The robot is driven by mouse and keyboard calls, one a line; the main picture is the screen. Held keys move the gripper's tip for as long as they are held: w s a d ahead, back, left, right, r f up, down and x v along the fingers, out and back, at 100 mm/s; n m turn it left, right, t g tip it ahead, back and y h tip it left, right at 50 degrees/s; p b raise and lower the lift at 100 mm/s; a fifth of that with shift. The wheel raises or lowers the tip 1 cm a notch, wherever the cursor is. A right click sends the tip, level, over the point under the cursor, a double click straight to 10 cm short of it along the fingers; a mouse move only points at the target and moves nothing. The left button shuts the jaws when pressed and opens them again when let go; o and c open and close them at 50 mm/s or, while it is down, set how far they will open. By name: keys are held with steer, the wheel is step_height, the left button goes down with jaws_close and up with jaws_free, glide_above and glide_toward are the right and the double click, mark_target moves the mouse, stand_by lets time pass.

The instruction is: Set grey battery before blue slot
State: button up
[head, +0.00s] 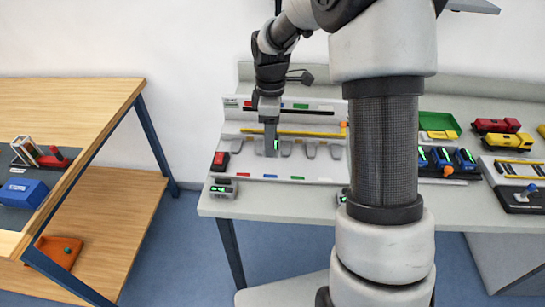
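My gripper (269,122) points down over the white sloped rack on the left part of the bench. It appears shut on a dark grey battery (270,146) with a green lit mark, which is upright at the row of grey slots. The battery's lower end is at the rack; whether it touches is too small to tell. A blue mark (270,177), likely the blue slot's label, is on the rack's front strip below the battery. A red mark (244,175) is to its left and a green mark (297,178) to its right.
A red-black block (221,161) and a small grey display (223,189) are left of the rack. Blue batteries (441,157) stand right of my arm, which hides the bench's middle. A wooden table (75,105) stands left, across a floor gap.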

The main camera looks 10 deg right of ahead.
steer(key=shift+f, duration=2.9)
steer(key=shift+f+b, duration=0.2)
steer(key=shift+b, duration=0.15)
steer(key=o, duration=1.2)
steer(key=shift+c, duration=0.2)
